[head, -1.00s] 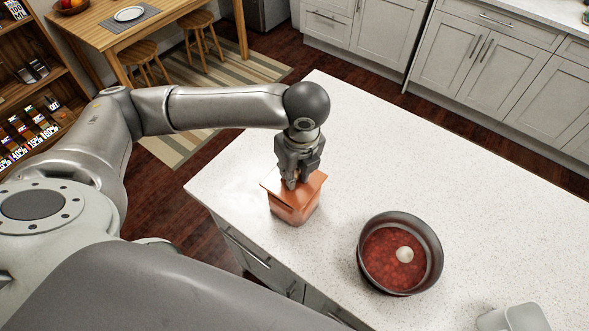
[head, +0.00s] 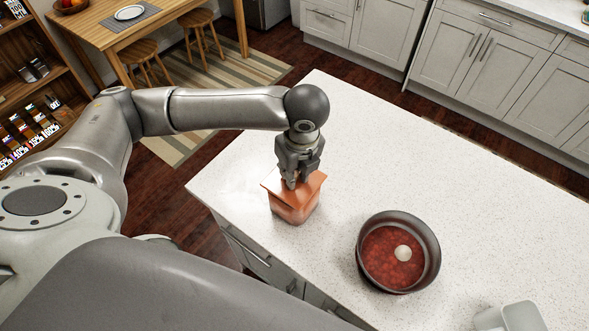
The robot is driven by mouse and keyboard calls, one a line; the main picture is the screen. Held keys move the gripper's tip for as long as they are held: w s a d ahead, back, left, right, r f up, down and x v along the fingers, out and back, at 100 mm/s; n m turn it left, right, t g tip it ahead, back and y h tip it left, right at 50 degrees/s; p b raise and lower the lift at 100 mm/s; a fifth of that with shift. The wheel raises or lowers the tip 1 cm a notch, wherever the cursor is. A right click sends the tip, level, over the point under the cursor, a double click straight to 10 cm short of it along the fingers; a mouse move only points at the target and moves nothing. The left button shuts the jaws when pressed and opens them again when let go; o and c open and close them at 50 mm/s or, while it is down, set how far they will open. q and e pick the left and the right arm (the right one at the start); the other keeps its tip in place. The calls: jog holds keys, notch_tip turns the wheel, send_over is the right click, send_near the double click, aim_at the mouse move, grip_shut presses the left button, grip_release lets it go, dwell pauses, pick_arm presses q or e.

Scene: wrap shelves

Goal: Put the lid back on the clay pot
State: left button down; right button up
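The square orange clay pot (head: 292,211) stands on the white counter near its left edge. Its flat orange lid (head: 270,184) lies over the top of the pot. The lid looks slightly turned relative to the pot, and I cannot tell whether it is fully seated. My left gripper (head: 291,184) points down at the middle of the lid, with its fingertips close together there. Any knob between the fingers is hidden, so I cannot tell whether they grip it. My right gripper is not in view.
A dark round pot (head: 432,253) with red contents and a pale round piece stands on the counter right of the clay pot. A whitish container (head: 522,318) is at the bottom right edge. The counter (head: 390,150) behind them is clear.

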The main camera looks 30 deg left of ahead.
pick_arm(q)
jog(key=shift+f+p, duration=0.5)
jog(key=shift+p, duration=0.2)
dwell(0.8)
jog(key=c, duration=1.2)
grip_release()
jog(key=shift+c, duration=0.2)
jog(key=o, duration=0.5)
jog(key=shift+r, duration=0.1)
